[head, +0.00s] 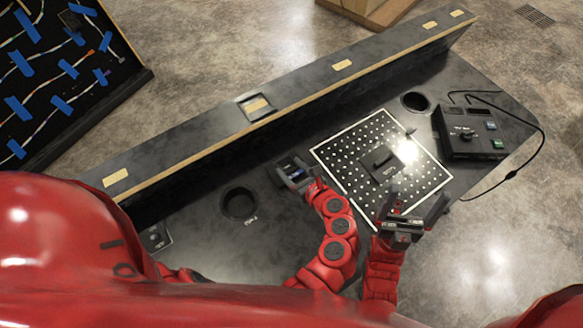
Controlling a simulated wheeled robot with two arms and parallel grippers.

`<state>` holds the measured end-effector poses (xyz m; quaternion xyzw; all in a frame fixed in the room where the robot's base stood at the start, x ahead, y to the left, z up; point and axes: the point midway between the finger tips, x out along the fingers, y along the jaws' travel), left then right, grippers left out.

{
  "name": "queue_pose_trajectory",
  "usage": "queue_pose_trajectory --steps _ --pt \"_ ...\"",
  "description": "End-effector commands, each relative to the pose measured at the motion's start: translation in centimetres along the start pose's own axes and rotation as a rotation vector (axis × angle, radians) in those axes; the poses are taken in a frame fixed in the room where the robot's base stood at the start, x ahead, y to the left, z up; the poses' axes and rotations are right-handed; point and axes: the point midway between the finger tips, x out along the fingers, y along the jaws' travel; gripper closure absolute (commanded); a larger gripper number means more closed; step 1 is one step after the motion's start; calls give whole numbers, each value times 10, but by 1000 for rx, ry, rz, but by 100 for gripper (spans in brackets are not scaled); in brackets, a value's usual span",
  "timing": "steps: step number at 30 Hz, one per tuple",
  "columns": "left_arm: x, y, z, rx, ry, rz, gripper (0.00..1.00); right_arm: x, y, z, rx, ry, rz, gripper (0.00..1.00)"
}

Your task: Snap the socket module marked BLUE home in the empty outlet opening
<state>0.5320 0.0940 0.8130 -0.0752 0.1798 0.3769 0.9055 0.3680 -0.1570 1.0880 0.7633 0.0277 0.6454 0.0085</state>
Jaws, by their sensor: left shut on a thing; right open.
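My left gripper (291,174) is shut on a small dark piece with a bluish face, which looks like the socket module (296,171). It is held over the dark console top, left of the dotted panel. The fingers cover much of the piece, and no BLUE marking is readable. A square dark-framed recess (257,106) with a tan patch inside sits on the raised ledge, up and left of the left gripper. It may be the outlet opening; I cannot tell for sure. My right gripper (418,214) is open and empty near the dotted panel's lower right corner.
The dotted panel (345,151) has a dark raised part at its middle. A control box (455,141) with knob, buttons and cable stands at right. Round holes (240,204) (415,102) are in the console top. The raised ledge (200,140) runs along the back.

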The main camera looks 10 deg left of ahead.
Motion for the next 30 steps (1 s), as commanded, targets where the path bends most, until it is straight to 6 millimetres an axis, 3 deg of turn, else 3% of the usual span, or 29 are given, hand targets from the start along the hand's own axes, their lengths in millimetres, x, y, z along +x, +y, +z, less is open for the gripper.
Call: queue_pose_trajectory --steps 30 --pt "4 0 -10 1 0 -1 100 0 0 0 0 0 0 6"
